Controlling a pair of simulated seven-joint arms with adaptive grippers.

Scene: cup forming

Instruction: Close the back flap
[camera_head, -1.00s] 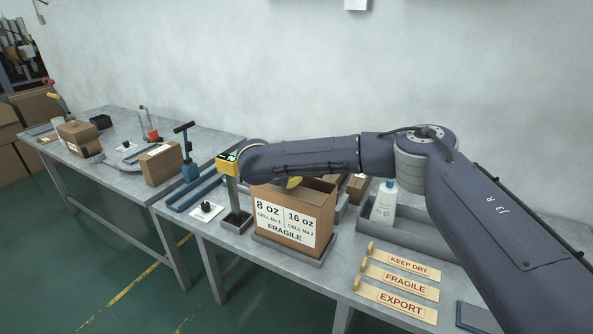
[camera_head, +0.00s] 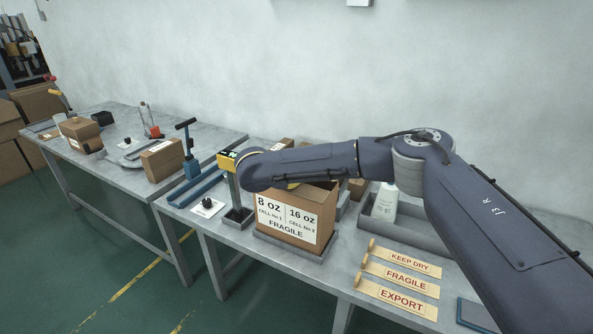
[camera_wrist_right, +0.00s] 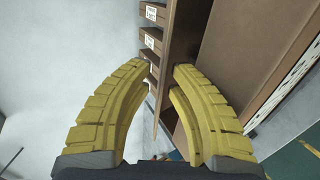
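The open-topped brown carton (camera_head: 322,212) with an "8 oz / 16 oz / FRAGILE" label stands in a grey tray on the near bench. My right arm reaches over it from the right and hides most of its top, so the back flap cannot be made out in the head view. In the right wrist view, my right gripper (camera_wrist_right: 160,72) has its yellow fingers apart. A brown cardboard panel (camera_wrist_right: 180,38) runs past the right fingertip; I cannot tell whether it is the back flap or a wall. The fingers do not visibly clamp it. My left gripper is not in view.
A white bottle (camera_head: 384,203) stands in a grey bin behind the carton to the right. A yellow-headed post (camera_head: 229,160) stands close to the carton's left. Wooden stamps, including KEEP DRY (camera_head: 402,260), lie to the right. Small labelled boxes (camera_wrist_right: 151,40) sit behind the carton.

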